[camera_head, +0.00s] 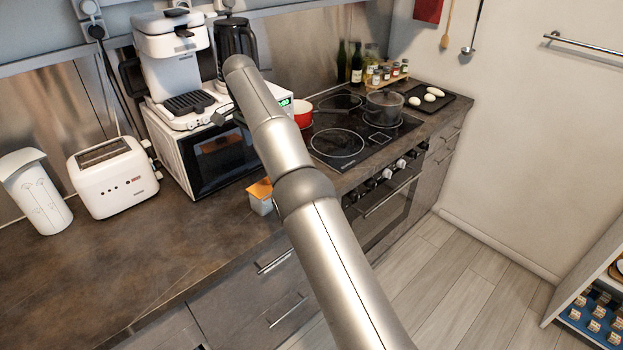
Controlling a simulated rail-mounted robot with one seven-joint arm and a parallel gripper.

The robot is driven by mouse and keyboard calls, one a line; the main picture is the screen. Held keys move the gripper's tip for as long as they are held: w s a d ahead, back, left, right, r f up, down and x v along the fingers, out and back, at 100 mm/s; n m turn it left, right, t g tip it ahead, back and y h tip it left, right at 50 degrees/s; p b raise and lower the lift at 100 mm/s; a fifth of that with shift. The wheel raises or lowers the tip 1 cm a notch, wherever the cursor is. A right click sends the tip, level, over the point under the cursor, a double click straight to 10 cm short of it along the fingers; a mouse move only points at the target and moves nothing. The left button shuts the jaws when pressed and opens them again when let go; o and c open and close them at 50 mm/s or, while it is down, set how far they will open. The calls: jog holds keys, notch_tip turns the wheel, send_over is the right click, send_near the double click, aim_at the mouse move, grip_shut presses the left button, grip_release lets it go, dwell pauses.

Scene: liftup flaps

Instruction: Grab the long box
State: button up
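A small box with an orange top and a grey-white lower part (260,197) stands on the counter near its front edge, just left of my arm. It is the only loose box I can make out on the counter, and I cannot tell if it is the long box. My arm crosses the middle of the view and hides what lies behind it, perhaps part of this box. My gripper cannot be made out.
A microwave (217,157) with a white appliance (172,50) on top stands behind the box. A toaster (113,177) is at left. A red pot (302,113) and a grey pot (384,107) are on the cooktop (337,143). The front-left counter (110,270) is clear.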

jog(key=f+b, duration=0.1)
jog(key=f, duration=0.6)
jog(key=w+d+f+b, duration=0.1)
jog(key=f, duration=0.3)
jog(key=shift+b, duration=0.3)
jog(key=shift+w+d+f+p, duration=0.1)
jog(key=shift+d+f+p, duration=0.1)
jog(key=shift+f, duration=0.8)
jog(key=shift+w+d+f+p, duration=0.1)
jog(key=shift+d+f+p, duration=0.1)
jog(key=shift+f, duration=0.75)
jog(key=shift+w+d+f+p, duration=0.1)
jog(key=shift+d+f+p, duration=0.1)
jog(key=shift+f, duration=0.8)
jog(key=shift+a, duration=0.1)
jog(key=c, duration=1.1)
